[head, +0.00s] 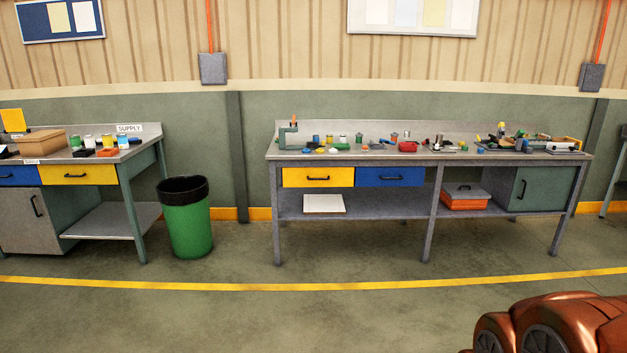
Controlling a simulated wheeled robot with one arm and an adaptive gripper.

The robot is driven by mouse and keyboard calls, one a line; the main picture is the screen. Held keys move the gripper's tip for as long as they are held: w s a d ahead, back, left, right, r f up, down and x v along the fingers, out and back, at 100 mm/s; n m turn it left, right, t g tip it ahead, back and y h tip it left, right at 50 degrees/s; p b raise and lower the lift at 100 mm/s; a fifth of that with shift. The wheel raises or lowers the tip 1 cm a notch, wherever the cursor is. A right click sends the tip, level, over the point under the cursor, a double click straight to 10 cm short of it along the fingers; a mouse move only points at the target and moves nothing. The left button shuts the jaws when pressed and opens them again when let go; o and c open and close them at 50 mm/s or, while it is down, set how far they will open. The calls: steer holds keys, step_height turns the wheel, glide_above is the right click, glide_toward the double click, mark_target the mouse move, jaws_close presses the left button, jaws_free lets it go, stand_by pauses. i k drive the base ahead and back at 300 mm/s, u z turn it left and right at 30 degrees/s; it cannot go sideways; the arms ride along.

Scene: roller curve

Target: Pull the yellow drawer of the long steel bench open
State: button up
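The long steel bench (352,155) stands against the wall right of centre in the head view. Its yellow drawer (295,177) is at the left end under the worktop and looks shut, its front about level with the blue drawer (391,177) beside it. A dark bar handle (318,178) runs across the middle of the yellow front. My gripper is not in view, and nothing is seen touching the drawer.
Another bench at left, marked SUPPLY, has its own yellow drawer (77,174). A green bin (188,228) stands between the benches. Tools and small parts cover the long bench's top. The floor before it is clear, crossed by a yellow line (330,287).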

mark_target(324, 176)
steer(key=u, duration=0.5)
steer(key=i, duration=1.5)
steer(key=u, duration=0.5)
steer(key=i, duration=2.25)
steer(key=z, duration=0.3)
